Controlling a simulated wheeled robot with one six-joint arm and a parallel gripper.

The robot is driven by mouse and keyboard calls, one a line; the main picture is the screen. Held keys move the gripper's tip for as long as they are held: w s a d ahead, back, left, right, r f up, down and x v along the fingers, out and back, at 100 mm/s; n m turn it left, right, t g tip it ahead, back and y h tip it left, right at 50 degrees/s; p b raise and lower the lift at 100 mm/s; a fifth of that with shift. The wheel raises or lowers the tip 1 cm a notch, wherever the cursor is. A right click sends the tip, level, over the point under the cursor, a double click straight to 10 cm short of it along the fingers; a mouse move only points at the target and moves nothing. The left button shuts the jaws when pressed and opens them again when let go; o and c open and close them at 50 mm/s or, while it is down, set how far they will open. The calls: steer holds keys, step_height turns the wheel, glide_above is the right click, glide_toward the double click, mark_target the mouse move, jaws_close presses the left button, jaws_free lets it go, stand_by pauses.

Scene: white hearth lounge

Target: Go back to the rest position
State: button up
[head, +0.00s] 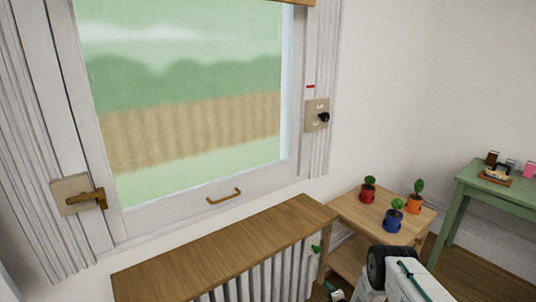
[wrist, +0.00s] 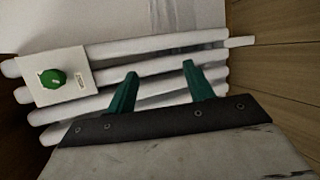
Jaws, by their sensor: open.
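My gripper (wrist: 160,72) shows in the wrist view with its two green fingers apart and nothing between them. It is in front of the white radiator bars (wrist: 155,60), to the right of a green knob (wrist: 53,79) on a white plate (wrist: 77,66). I cannot tell how far the fingers are from the bars. In the head view my arm (head: 412,283) is at the bottom right, and the gripper is mostly out of sight at the bottom edge. The green knob also shows in the head view (head: 316,249), at the radiator's right end.
A small wooden table (head: 350,210) holds red, blue and orange plant pots close behind my arm. A green table (head: 500,190) stands at the right. A switch plate (head: 316,114) is on the wall.

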steer(key=s+d+r+m+g+h, duration=0.15)
steer(key=s+r+m+g, duration=0.35)
steer(key=r, duration=0.7)
steer(key=s+d+r+m+g+h, duration=0.15)
steer(key=s+r+m+g, duration=0.35)
steer(key=r, duration=0.7)
steer(key=s+d+r+m+g+h, duration=0.1)
steer(key=s+r+m+g+h, duration=0.15)
steer(key=s+r+m, duration=0.7)
steer(key=s+a+r+m+y, duration=0.1)
steer(key=s+a+r+m, duration=0.1)
steer(key=s+r, duration=1.4)
steer(key=s+a+r+m+y, duration=0.1)
steer(key=s+a+r, duration=0.2)
steer(key=s+r, duration=1.3)
steer(key=shift+s+a+r+m, duration=0.2)
steer(key=shift+s+r+m, duration=0.15)
steer(key=shift+r, duration=1.65)
